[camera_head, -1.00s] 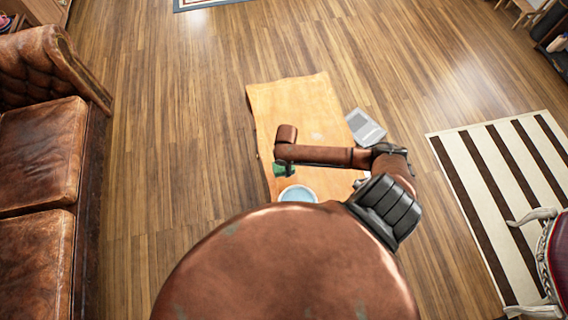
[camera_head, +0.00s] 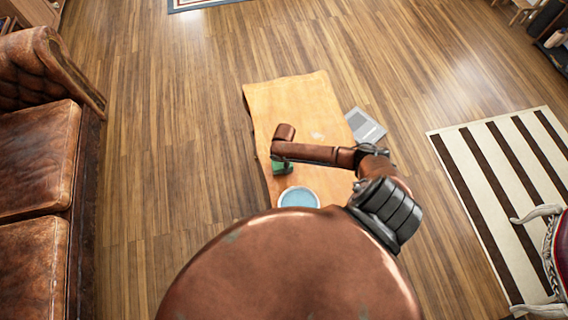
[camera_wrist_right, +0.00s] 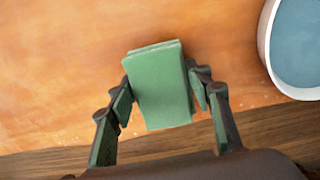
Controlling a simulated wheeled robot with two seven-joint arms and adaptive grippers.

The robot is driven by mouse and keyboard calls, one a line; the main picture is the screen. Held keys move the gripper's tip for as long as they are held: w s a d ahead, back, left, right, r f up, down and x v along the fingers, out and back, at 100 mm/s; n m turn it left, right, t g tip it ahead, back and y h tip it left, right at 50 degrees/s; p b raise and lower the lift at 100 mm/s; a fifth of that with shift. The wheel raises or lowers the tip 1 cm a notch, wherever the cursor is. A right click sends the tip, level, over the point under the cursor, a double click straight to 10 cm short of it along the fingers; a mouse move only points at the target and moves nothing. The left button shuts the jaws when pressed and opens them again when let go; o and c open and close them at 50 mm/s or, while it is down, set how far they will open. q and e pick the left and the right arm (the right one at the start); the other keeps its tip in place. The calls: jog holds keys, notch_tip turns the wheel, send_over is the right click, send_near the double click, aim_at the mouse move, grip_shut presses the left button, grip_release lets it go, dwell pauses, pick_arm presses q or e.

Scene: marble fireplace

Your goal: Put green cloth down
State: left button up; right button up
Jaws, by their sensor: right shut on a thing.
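The green cloth (camera_wrist_right: 160,86) is a folded green block between the fingers of my right gripper (camera_wrist_right: 160,95) in the right wrist view. The gripper is shut on it. In the head view the cloth (camera_head: 282,167) shows as a small green patch below the end of my right arm, over the wooden table (camera_head: 292,95). I cannot tell whether the cloth touches the tabletop. The right gripper's fingers are mostly hidden by the arm in the head view. My left gripper is not in view.
A white bowl with blue content (camera_head: 298,197) is at the table's near end, right of the cloth; it also shows in the right wrist view (camera_wrist_right: 300,50). A grey flat object (camera_head: 365,126) lies by the table's right edge. The table's far half is mostly clear. A leather sofa (camera_head: 40,150) is left.

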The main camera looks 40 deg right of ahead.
jog(key=shift+f, duration=0.15)
jog(key=o, duration=1)
notch_tip(320, 180, up, 12)
jog(key=p, duration=0.3)
jog(key=shift+r, duration=0.2)
jog(key=shift+s, duration=0.15)
